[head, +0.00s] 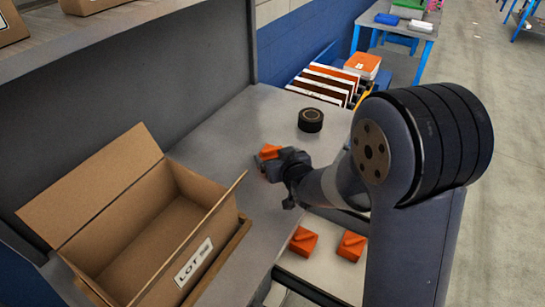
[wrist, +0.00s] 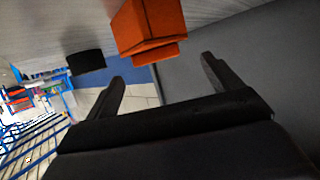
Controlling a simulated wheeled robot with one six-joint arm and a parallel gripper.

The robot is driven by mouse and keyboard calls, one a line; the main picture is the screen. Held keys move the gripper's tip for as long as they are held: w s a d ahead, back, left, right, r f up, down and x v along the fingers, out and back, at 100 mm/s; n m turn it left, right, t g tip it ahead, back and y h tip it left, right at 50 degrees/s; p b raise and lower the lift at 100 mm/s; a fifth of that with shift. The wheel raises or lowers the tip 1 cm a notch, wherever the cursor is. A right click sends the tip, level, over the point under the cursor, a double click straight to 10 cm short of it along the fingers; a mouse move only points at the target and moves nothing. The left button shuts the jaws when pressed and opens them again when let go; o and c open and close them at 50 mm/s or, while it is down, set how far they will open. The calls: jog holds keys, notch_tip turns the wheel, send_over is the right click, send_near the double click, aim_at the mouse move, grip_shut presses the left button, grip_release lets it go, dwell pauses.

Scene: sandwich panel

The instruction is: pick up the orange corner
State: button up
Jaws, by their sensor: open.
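An orange corner (head: 268,152) sits on the grey worktop, right beside the end of my arm in the head view. In the wrist view the orange corner (wrist: 148,25) is a blocky piece just beyond the fingertips, nearly centred between them. My gripper (wrist: 162,75) is open with nothing between its fingers. In the head view my gripper (head: 272,170) is small and partly merges with the orange corner, so contact cannot be judged there. Two more orange corners (head: 303,240) and (head: 351,246) lie on a lighter surface at the front.
A black roll (head: 311,120) stands behind the orange corner; a dark block in the wrist view (wrist: 86,61) appears to be it. An open cardboard box (head: 150,235) fills the left. A rack of panels (head: 325,85) stands beyond the worktop. The worktop between box and roll is clear.

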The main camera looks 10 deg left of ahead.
aim_at(272, 150)
jog(key=shift+d+p+x, duration=0.1)
jog(key=shift+p+x, duration=0.45)
jog(key=shift+x, duration=0.9)
jog(key=shift+d+p+x, duration=0.15)
jog(key=shift+p+x, duration=0.35)
jog(key=shift+x, duration=0.95)
jog(key=shift+w, duration=0.15)
jog(key=c, duration=1.1)
